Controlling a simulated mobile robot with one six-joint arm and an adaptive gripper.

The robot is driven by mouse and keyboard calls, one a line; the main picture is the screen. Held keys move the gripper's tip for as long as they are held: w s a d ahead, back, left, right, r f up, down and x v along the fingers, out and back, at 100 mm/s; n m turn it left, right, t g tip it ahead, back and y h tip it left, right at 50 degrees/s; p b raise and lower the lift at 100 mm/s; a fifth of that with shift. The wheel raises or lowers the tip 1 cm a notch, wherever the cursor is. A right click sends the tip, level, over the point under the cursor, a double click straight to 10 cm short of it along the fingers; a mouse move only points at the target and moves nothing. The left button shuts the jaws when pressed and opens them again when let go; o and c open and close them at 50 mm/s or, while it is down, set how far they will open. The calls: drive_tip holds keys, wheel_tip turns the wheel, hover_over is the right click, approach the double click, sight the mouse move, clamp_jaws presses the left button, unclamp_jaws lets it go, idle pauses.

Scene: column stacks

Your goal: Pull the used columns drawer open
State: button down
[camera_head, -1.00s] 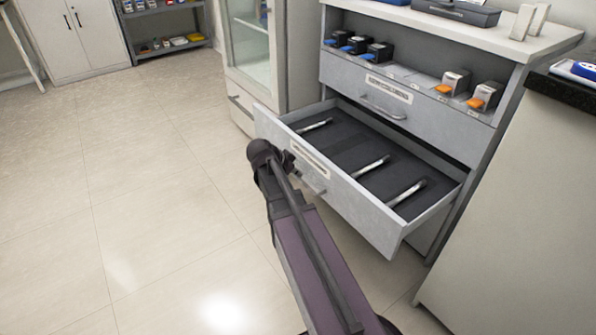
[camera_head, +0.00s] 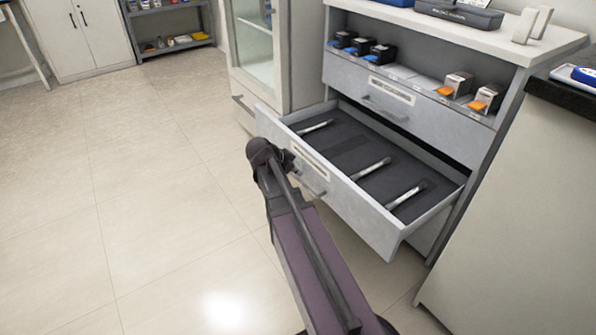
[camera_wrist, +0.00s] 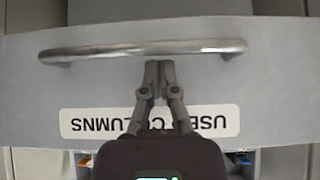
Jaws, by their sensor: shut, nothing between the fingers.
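The used columns drawer (camera_head: 365,205) is a grey drawer standing well out of its cabinet in the head view. Its dark tray holds three slim columns, one (camera_head: 374,168) near the middle. In the wrist view the drawer front (camera_wrist: 280,100) carries an upside-down USED COLUMNS label (camera_wrist: 218,121) and a metal bar handle (camera_wrist: 95,53). My gripper (camera_wrist: 158,64) is shut and empty, its fingertips at the middle of the bar. I cannot tell whether they are hooked behind it. In the head view my arm mostly hides the gripper; part of the handle (camera_head: 314,188) shows beside it.
A closed upper drawer (camera_head: 430,108) sits above, with several boxes (camera_head: 382,53) on the shelf over it. A glass-door cabinet (camera_head: 252,45) stands left of the drawer, a pale counter (camera_head: 515,210) to the right. The floor (camera_head: 130,200) at left is clear.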

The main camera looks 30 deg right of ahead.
drive_tip(key=p+v, duration=0.5)
drive_tip(key=v, duration=0.3)
drive_tip(key=shift+a+r+p, duration=0.25)
drive_tip(key=shift+r+p, duration=0.05)
drive_tip(key=shift+p, duration=0.1)
drive_tip(key=shift+s, duration=0.1)
drive_tip(key=s+a+r+n+y+p, duration=0.2)
drive_tip(key=s+a+n+y+p, duration=0.6)
drive_tip(key=s+a+n, duration=0.6)
wheel_tip(320, 180, up, 38)
drive_tip(key=w+n+p, duration=0.2)
drive_tip(key=p, duration=3.5)
drive_tip(key=shift+a+n+g+y, duration=0.3)
drive_tip(key=shift+a+n+g, duration=0.05)
drive_tip(key=shift+n+g, duration=0.05)
drive_tip(key=shift+w, duration=0.1)
